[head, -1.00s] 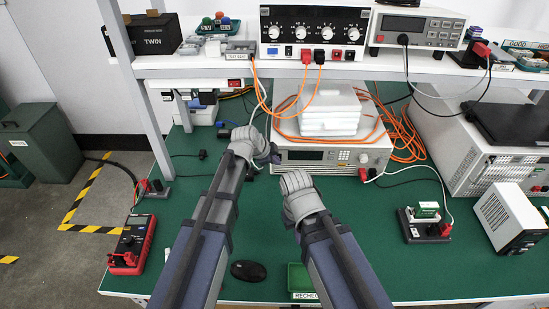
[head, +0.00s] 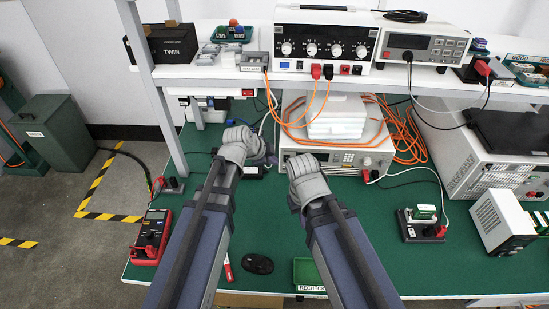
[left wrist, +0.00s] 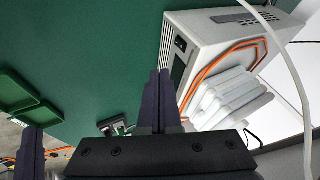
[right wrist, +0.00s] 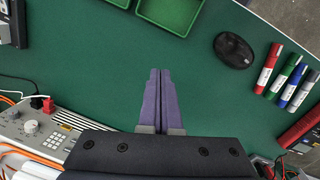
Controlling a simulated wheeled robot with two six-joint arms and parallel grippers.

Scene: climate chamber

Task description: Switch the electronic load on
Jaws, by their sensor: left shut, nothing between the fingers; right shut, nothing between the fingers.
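The likely electronic load is the light-grey instrument (head: 338,166) on the bench under the shelf, with a display, keys, a knob and red and black terminals; I cannot read its label. Its casing shows in the left wrist view (left wrist: 205,35), and its knob end in the right wrist view (right wrist: 25,125). My right gripper (right wrist: 160,72) is shut and empty over the bench, in front of the instrument.
The shelf edge (head: 235,72) hangs above. A mouse (right wrist: 233,50), markers (right wrist: 283,80), green tray (head: 309,273) and red multimeter (head: 151,238) lie on the bench. The front-right middle is clear.

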